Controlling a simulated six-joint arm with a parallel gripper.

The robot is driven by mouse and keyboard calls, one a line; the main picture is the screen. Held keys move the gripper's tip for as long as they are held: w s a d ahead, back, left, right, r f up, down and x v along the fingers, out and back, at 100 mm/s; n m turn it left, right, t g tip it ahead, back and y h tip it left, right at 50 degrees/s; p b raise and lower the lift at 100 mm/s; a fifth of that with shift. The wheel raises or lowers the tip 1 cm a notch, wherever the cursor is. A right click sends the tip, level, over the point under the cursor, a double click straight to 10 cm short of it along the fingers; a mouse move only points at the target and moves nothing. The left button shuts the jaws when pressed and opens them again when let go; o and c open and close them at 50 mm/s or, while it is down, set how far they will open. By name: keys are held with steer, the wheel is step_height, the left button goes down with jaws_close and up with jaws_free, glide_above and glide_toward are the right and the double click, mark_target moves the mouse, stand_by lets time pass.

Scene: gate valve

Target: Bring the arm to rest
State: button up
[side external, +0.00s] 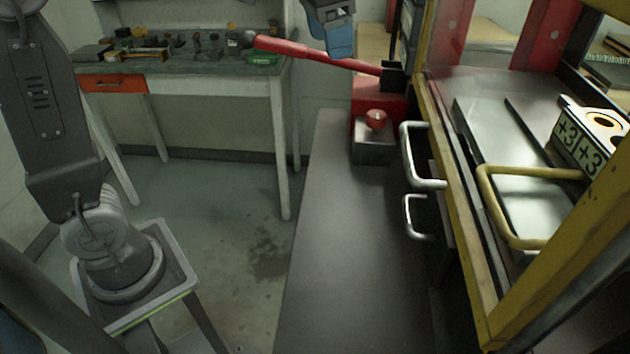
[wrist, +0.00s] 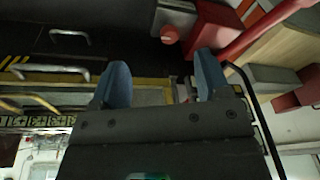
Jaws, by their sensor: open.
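My gripper (side external: 340,42) is at the top middle of the side view, partly cut off by the upper edge, with its blue fingers pointing down. In the wrist view my gripper (wrist: 161,72) has its two blue fingers wide apart, with nothing held between them. The fingers overlap the lever in the side view; I cannot tell the gap. In the wrist view the lever (wrist: 258,30) passes at the upper right, outside the fingers.
A red knob (side external: 376,119) sits on a grey box before the red block. Metal drawer handles (side external: 421,158) and a yellow frame (side external: 462,205) stand at right. A workbench (side external: 190,72) with small items is behind left. The grey bench top (side external: 350,260) is clear.

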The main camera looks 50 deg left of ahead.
steer(key=s+a+f+n+t, duration=0.1)
steer(key=s+f+n, duration=0.1)
steer(key=s+f, duration=0.4)
steer(key=s+f+n+t, duration=0.2)
steer(key=s+f, duration=0.4)
steer(key=s, duration=0.7)
steer(key=shift+s+a, duration=0.2)
steer(key=shift+a, duration=0.2)
